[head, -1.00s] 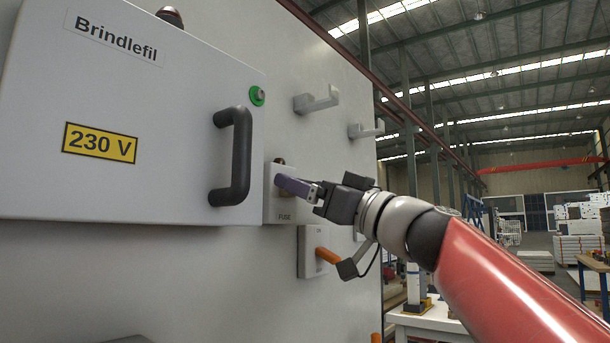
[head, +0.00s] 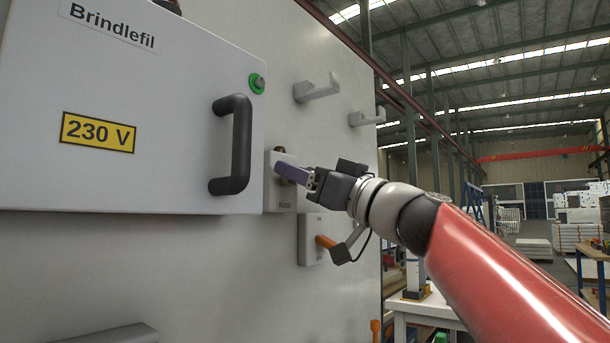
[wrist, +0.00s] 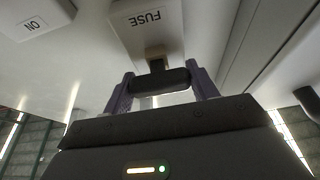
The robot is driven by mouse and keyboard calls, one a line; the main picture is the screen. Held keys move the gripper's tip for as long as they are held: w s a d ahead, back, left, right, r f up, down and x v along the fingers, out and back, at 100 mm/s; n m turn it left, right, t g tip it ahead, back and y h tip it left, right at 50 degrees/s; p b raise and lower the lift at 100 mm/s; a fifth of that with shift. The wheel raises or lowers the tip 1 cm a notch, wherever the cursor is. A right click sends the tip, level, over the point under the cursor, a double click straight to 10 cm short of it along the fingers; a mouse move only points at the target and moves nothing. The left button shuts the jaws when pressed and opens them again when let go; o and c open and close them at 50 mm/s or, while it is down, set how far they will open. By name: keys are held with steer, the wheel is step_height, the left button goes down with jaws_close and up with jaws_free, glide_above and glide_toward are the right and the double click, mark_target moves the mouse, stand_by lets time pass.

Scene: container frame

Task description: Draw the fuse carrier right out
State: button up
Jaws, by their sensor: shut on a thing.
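The fuse housing (head: 283,197) is a light grey box marked FUSE on the panel, right of the cabinet door; it also shows in the wrist view (wrist: 146,22). The fuse carrier (wrist: 160,81) shows in the wrist view as a dark crossbar on a dark stem that runs to a pale block at the housing. My gripper (wrist: 161,76) is shut on this bar, with a purple finger at each end. In the head view my gripper (head: 281,166) reaches in from the right, and its near finger hides the carrier. How far the stem sits inside is hidden.
A cabinet door with a black handle (head: 232,145) stands close left of my gripper. A switch with an orange lever (head: 325,241) is just below my wrist. Free room lies to the right.

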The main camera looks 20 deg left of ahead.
steer(key=shift+s+d+b, duration=0.3)
steer(key=shift+d+b, duration=0.5)
steer(key=o, duration=1)
steer(key=shift+f, duration=0.1)
steer(key=shift+c, duration=0.2)
steer(key=o, duration=0.4)
steer(key=shift+d, duration=0.15)
steer(key=b+v, duration=0.3)
steer(key=v, duration=0.4)
steer(key=shift+s+d+f+b, duration=0.1)
steer(key=shift+s+d+b, duration=0.15)
steer(key=shift+d+b, duration=0.05)
